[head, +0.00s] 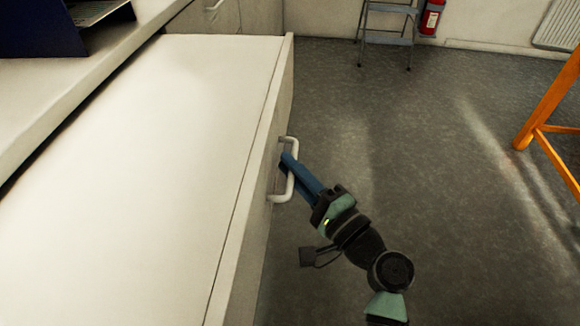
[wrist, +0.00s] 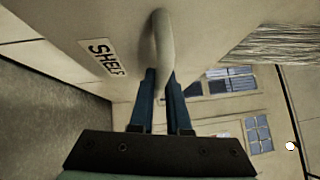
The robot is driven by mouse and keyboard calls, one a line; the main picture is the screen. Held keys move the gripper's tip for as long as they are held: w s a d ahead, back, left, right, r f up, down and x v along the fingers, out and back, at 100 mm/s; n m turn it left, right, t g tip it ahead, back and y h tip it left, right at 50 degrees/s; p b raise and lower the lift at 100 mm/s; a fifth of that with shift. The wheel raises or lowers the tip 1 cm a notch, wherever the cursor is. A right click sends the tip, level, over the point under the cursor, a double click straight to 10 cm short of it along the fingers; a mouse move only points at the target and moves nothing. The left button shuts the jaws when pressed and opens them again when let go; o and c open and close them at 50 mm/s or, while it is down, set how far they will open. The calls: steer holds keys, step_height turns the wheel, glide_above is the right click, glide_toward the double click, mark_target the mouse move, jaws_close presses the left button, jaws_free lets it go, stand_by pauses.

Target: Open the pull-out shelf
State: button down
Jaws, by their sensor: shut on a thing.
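The pull-out shelf (head: 150,130) is a wide cream board that stands out from under the counter in the head view. Its front panel carries a pale bar handle (head: 289,150). My gripper (head: 289,163) reaches the handle from the lower right, with blue fingers. In the wrist view the fingers (wrist: 160,85) stand on either side of the handle bar (wrist: 163,45) and are shut on it. A label reading SHELF (wrist: 101,57) is on the front panel beside the handle. The fingertips are partly hidden by the bar.
The counter (head: 110,50) with a dark blue machine (head: 40,28) lies at the upper left. A grey step ladder (head: 388,35) and a red fire extinguisher (head: 431,17) stand at the back wall. An orange stool (head: 550,110) is at the right. The floor between is clear.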

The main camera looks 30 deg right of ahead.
steer(key=c, duration=0.9)
jaws_free()
steer(key=v, duration=1.3)
steer(key=shift+a, duration=0.1)
